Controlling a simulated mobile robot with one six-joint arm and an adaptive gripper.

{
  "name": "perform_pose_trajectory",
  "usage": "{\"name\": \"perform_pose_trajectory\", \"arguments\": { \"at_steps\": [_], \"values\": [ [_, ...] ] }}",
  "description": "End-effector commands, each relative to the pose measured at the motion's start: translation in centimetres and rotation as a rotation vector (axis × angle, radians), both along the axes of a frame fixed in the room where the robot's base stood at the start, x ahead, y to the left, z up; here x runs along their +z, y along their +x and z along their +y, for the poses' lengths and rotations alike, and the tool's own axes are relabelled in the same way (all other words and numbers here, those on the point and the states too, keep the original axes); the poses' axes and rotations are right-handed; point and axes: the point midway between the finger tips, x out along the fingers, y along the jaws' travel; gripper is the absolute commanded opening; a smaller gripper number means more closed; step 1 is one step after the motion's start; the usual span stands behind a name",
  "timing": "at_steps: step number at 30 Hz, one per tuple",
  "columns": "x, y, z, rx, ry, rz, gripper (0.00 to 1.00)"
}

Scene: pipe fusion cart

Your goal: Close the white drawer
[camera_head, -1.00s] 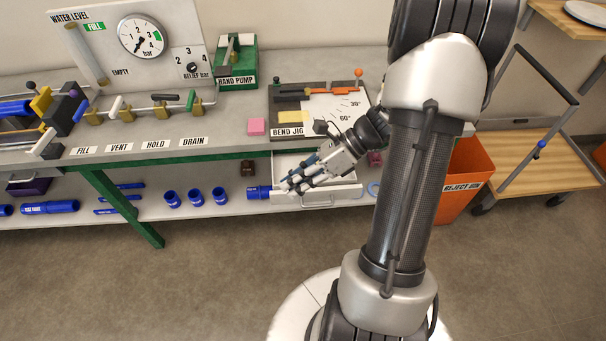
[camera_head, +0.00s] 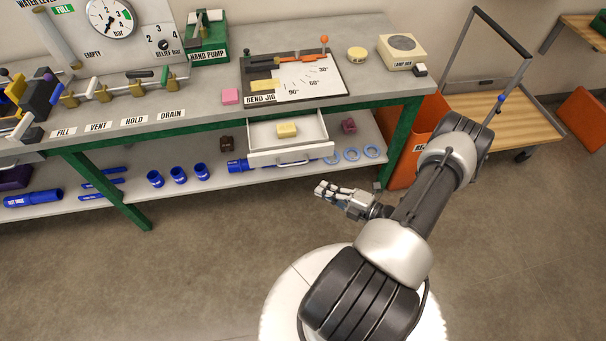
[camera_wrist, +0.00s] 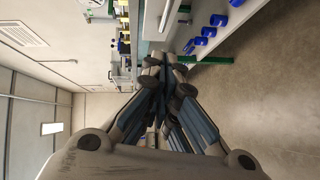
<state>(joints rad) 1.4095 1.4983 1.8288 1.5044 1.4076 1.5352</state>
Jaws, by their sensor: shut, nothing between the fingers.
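The white drawer (camera_head: 262,157) under the bench, below the bend jig, stands pulled out. Its front has a silver bar handle (camera_head: 293,163), and a yellow block (camera_head: 287,130) lies inside. My gripper (camera_head: 320,190) is shut and empty, in front of and a little to the right of the drawer, apart from it over the floor. In the wrist view my gripper (camera_wrist: 165,85) fills the middle with its fingers together.
The bend jig (camera_head: 295,80) and a pink block (camera_head: 230,96) are on the benchtop. Blue rings (camera_head: 352,155) and a dark red block (camera_head: 348,125) lie on the lower shelf right of the drawer. The orange bin (camera_head: 400,165) stands at right. The floor in front is clear.

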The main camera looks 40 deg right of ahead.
Motion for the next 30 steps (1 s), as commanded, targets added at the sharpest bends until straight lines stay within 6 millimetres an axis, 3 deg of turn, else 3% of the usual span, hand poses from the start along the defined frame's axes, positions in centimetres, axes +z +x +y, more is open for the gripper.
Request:
{"name": "perform_pose_trajectory", "arguments": {
  "at_steps": [11, 15, 21, 30],
  "values": [
    [-1.3, 7.7, 2.4, 0.009, -0.001, -0.001, 0.0],
    [-1.8, 9.4, 0.9, 0.006, -0.005, -0.002, 0.0],
    [-2.0, 10.6, 0.1, 0.004, -0.003, 0.0, 0.0],
    [-1.9, 10.7, 0.0, 0.003, -0.001, -0.001, 0.0]
  ]
}}
